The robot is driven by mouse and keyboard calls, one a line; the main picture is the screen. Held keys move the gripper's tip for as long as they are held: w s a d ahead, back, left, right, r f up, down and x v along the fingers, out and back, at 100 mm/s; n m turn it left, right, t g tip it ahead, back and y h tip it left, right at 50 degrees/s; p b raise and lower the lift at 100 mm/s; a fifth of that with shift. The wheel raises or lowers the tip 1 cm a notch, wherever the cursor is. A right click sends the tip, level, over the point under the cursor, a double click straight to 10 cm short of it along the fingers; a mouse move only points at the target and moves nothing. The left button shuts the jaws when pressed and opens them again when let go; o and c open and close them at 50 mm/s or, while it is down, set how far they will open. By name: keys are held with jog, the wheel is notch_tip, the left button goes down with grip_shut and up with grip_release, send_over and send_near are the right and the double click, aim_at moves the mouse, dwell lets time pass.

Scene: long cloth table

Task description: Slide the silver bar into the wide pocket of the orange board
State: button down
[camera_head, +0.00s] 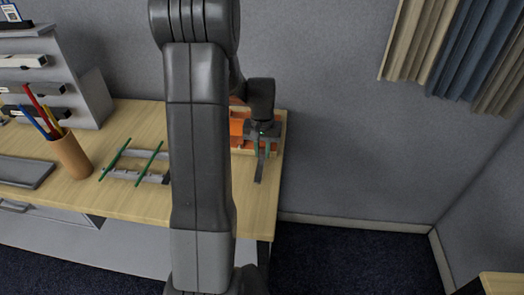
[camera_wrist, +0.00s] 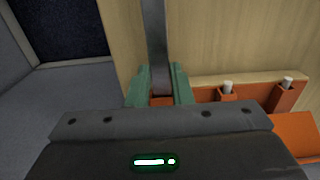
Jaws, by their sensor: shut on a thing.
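The silver bar (camera_head: 259,172) is held between the green fingertips of my gripper (camera_head: 262,151) near the table's right end. In the wrist view, the bar (camera_wrist: 154,35) stretches up from between the fingers of my gripper (camera_wrist: 159,88). The orange board (camera_head: 237,128) lies partly hidden behind my arm and gripper. In the wrist view its orange walls (camera_wrist: 285,97) with pale pegs show at the right, and a bit of orange shows beneath the fingers. The bar's held end overlaps the board in view. Whether it sits in the wide pocket is hidden.
A rack with two green rods (camera_head: 148,163) stands left of my arm on the wooden table (camera_head: 112,191). A pencil cup (camera_head: 70,156), a dark flat tray or device (camera_head: 22,171) and a grey shelf unit (camera_head: 88,98) are farther left. The table's right edge is close to the bar.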

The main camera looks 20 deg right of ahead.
jog(key=shift+w+d+p, duration=0.15)
jog(key=shift+w+d, duration=0.2)
jog(key=shift+w, duration=0.25)
jog(key=shift+w+d+p, duration=0.15)
jog(key=shift+w+d, duration=0.2)
jog(key=shift+w, duration=0.2)
jog(key=c, duration=1.2)
grip_release()
jog(key=shift+r, duration=0.15)
notch_tip(320, 180, up, 14)
jog(key=b, duration=0.1)
jog(key=shift+f, duration=0.2)
jog(key=shift+c, duration=0.5)
